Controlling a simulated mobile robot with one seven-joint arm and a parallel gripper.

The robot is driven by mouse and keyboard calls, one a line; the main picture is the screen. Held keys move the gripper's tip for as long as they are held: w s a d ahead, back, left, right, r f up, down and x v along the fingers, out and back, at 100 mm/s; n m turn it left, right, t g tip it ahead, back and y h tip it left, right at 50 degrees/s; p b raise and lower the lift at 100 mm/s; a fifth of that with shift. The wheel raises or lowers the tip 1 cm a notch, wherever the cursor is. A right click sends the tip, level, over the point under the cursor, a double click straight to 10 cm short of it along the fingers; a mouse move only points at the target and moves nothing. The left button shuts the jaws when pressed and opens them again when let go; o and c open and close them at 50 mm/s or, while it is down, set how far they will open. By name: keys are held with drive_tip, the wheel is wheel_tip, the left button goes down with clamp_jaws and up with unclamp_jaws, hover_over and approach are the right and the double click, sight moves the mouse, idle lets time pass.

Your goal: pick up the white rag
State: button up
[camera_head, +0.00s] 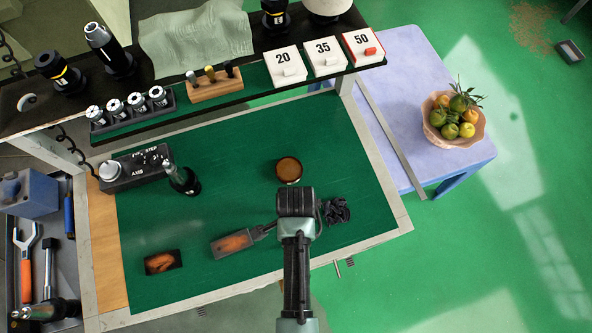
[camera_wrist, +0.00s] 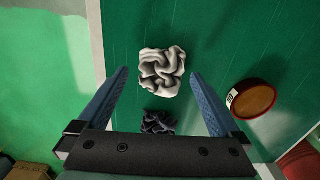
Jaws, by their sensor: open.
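The white rag (camera_wrist: 162,72) is a crumpled bundle on the green mat, seen in the wrist view. It appears between the two blue fingers of my gripper (camera_wrist: 158,77), with mat visible on both sides of it. My gripper is open and empty. I cannot tell its exact height above the rag. In the head view my gripper (camera_head: 297,202) is over the front part of the mat, and I cannot make out the white rag there; my arm may hide it.
A dark crumpled rag (camera_wrist: 158,122) lies close to the white one and shows right of my gripper in the head view (camera_head: 336,210). A round brown tin (camera_head: 289,170) stands behind my gripper. A brush (camera_head: 233,242) lies to the left. The raised shelf (camera_head: 256,78) crosses the back.

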drive_tip(key=shift+f, duration=0.55)
drive_tip(key=c, duration=1.3)
drive_tip(key=shift+r, duration=0.2)
wheel_tip(320, 180, up, 10)
drive_tip(key=shift+f+b, duration=0.15)
drive_tip(key=shift+b, duration=0.3)
